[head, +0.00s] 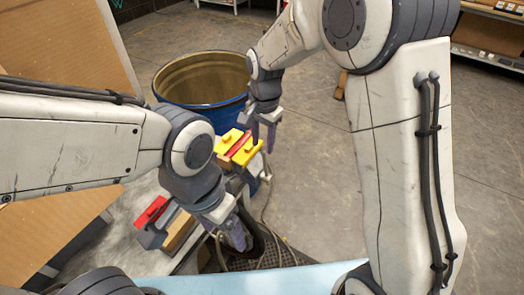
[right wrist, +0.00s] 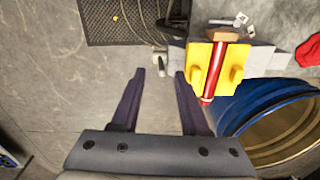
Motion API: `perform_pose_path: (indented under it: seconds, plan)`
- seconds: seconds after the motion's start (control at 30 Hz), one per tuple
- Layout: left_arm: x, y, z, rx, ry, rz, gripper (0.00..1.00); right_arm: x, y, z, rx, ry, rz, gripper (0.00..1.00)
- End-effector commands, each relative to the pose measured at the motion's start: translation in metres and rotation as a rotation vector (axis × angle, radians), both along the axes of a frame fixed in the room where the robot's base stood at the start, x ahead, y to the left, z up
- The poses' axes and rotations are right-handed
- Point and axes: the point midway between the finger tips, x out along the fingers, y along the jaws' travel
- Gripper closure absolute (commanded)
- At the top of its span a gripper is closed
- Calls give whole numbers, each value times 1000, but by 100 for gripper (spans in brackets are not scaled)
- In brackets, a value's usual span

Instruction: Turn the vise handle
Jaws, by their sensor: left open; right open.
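A yellow clamp-like piece with a red bar along its middle (head: 240,144) sits on the far end of the grey bench, and I take it as the vise. In the right wrist view, the vise (right wrist: 233,75) lies just right of the fingers, with its red bar (right wrist: 213,75) pointing down the picture. I cannot tell which part is the handle. My right gripper (head: 264,138) is open and empty beside the vise; it also shows in the right wrist view (right wrist: 160,75). My left gripper (head: 237,236) is open near the bench's right edge, apart from the vise.
A blue drum (head: 203,82) stands behind the vise, close to it. A red and grey piece with a wooden block (head: 180,231) sits on the near bench. A dark floor mat (head: 270,256) and hoses lie right of the bench.

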Motion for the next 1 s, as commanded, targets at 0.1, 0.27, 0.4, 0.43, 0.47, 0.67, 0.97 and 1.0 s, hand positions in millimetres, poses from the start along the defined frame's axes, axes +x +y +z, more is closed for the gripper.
perform_pose_path:
  seconds: [0.1,0.27,0.4,0.43,0.47,0.67,0.97,1.0]
  plan:
    - [0,0,6,0,0,0,22,17,-7,-7,-3,4,-94,55]
    - [0,0,11,0,0,-1,22,20,-8,-24,-4,6,-115,55]
    - [0,0,21,0,0,-3,22,19,-7,-49,-5,9,-112,55]
    - [0,0,23,0,0,-3,22,19,-7,-55,-5,9,-112,55]
    - [0,0,25,0,0,-3,22,19,-7,-60,-4,9,-112,55]
    - [0,0,35,0,0,-5,22,20,-6,-94,-4,7,-110,55]
    - [0,0,39,0,-1,-6,22,21,-6,-112,-3,2,-110,55]
    - [0,0,39,0,-1,-6,22,21,-6,-113,-3,2,-110,55]
